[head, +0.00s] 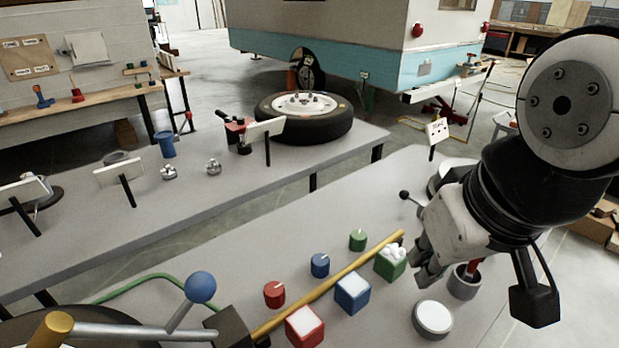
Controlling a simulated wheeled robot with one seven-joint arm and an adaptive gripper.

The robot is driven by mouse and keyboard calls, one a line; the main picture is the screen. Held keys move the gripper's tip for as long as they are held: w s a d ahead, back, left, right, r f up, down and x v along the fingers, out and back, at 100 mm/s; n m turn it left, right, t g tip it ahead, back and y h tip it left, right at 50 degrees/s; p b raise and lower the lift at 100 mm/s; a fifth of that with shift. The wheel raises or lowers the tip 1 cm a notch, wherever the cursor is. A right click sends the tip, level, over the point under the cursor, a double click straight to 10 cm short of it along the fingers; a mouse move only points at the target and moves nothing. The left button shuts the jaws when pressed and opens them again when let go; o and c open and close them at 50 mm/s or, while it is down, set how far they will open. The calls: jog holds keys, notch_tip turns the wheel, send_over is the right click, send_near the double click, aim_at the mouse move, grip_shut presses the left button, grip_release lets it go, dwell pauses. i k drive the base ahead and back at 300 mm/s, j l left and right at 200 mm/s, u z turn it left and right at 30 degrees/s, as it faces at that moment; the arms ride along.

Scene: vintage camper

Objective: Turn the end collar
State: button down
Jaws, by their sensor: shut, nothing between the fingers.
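My gripper (424,274) is at the right of the near bench (240,240), shut and empty, with its fingers pointing down. It hangs between a green box with white balls (391,262) and a grey cup (462,284) with something red in it. I cannot tell whether it touches either. At the bottom left, a grey bar (120,330) carries a brass-coloured end piece (55,327) and an arm with a blue ball (201,287). This end piece may be the end collar, but I cannot tell for sure. My gripper is well to the right of it.
A yellow rod (330,287) runs between small red, blue and green cylinders and matching boxes. A white-topped round tub (433,318) stands below my gripper. A black-knobbed lever (405,195) is beside my arm. A tyre (303,120) lies on the far bench.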

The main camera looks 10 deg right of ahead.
aim_at(358, 238)
jog(key=u, duration=1.1)
jog(key=l+u, duration=0.45)
jog(key=k+l+u, duration=0.15)
jog(key=u, duration=0.25)
jog(key=k+l+u, duration=0.15)
jog(key=u, duration=0.3)
jog(key=k+l, duration=0.45)
jog(key=l, duration=0.15)
jog(key=z, duration=1.7)
